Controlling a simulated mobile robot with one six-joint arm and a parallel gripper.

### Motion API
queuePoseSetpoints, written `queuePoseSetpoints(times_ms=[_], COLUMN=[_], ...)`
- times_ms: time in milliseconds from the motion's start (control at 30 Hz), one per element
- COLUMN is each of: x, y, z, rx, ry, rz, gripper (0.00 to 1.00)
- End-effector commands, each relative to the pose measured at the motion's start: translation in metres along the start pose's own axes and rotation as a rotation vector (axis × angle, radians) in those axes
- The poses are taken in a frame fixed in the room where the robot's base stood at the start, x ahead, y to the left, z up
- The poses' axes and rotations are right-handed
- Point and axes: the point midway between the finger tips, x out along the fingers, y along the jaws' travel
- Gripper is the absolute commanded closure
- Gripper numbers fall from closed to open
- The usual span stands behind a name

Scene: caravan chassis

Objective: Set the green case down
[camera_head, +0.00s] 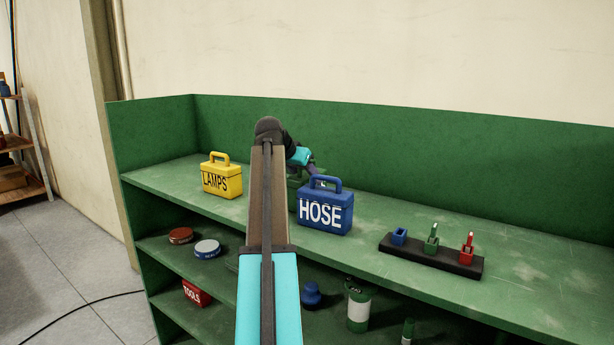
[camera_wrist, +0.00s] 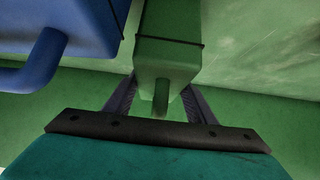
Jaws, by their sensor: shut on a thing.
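The green case (camera_wrist: 166,58) is in the middle of the wrist view, with its handle between the two fingers of my gripper (camera_wrist: 160,102). My gripper is shut on that handle. In the head view my gripper (camera_head: 312,168) is behind the blue HOSE case (camera_head: 325,212), and the green case is mostly hidden by my arm and the blue case. The blue case also shows close on the left in the wrist view (camera_wrist: 70,30). I cannot tell whether the green case touches the green shelf top (camera_head: 375,225).
The yellow LAMPS case (camera_head: 221,181) stands on the shelf top to the left. A black holder (camera_head: 430,258) with small blue, green and red items is to the right. A green back wall (camera_head: 450,185) closes the rear. Cans and a red TOOLS case (camera_head: 196,292) are below.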

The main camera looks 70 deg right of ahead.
Motion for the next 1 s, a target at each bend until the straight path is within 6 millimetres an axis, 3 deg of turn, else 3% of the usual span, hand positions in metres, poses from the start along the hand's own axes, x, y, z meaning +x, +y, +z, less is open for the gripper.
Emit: queuePoseSetpoints(times_ms=[33, 133, 667, 1000], x=[0.001, 0.000, -0.007, -0.047], y=[0.000, 0.000, -0.001, -0.001], z=[0.001, 0.001, 0.000, 0.000], rx=[0.000, 0.000, -0.001, 0.000], ry=[0.000, 0.000, 0.000, 0.002], rz=[0.000, 0.000, -0.001, -0.003], gripper=[0.48, 0.31, 0.31, 0.31])
